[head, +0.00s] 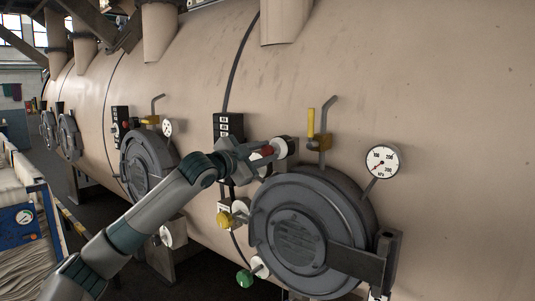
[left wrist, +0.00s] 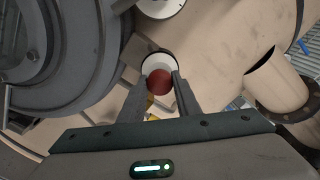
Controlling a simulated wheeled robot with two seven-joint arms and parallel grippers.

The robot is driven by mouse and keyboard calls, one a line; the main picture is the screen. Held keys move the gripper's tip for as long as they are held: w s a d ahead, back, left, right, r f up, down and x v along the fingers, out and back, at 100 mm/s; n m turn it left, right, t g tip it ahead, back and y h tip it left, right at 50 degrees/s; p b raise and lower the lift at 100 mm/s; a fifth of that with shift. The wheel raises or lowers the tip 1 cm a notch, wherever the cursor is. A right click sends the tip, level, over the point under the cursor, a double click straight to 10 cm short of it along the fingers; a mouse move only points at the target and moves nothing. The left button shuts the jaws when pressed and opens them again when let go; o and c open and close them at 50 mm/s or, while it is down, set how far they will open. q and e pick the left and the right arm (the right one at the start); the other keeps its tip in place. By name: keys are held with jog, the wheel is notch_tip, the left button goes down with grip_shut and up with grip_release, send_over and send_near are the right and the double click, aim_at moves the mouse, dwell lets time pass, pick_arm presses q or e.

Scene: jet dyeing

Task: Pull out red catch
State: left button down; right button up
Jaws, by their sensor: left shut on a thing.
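The red catch (head: 267,151) is a small red knob on the tan vessel's side, above and left of the nearest round door. It shows as a red ball in the left wrist view (left wrist: 160,82), with a white round base behind it. My left gripper (head: 264,154) reaches it from the left, and its two fingers (left wrist: 160,88) are closed on either side of the knob. The fingers partly cover the catch in the head view. My right gripper is in neither view.
The heavy grey door (head: 300,235) sits just below my left gripper. A yellow-handled valve (head: 312,125), a pressure gauge (head: 381,161), a yellow knob (head: 224,219) and a green knob (head: 244,278) stick out nearby. A black label panel (head: 229,127) is close above the wrist.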

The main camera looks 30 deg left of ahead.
pick_arm(q)
jog(key=c, duration=1.3)
grip_release()
jog(key=shift+s+f, duration=0.1)
jog(key=shift+s, duration=0.15)
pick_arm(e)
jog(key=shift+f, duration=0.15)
pick_arm(q)
jog(key=shift+s+a+b, duration=0.1)
jog(key=shift+s+b, duration=0.2)
jog(key=shift+s, duration=0.05)
pick_arm(e)
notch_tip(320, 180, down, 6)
jog(key=b, duration=0.6)
pick_arm(q)
jog(key=s+a+b, duration=0.1)
jog(key=s+b, duration=0.2)
jog(key=s, duration=1.3)
jog(key=shift+s+b, duration=0.35)
jog(key=shift+b, duration=0.05)
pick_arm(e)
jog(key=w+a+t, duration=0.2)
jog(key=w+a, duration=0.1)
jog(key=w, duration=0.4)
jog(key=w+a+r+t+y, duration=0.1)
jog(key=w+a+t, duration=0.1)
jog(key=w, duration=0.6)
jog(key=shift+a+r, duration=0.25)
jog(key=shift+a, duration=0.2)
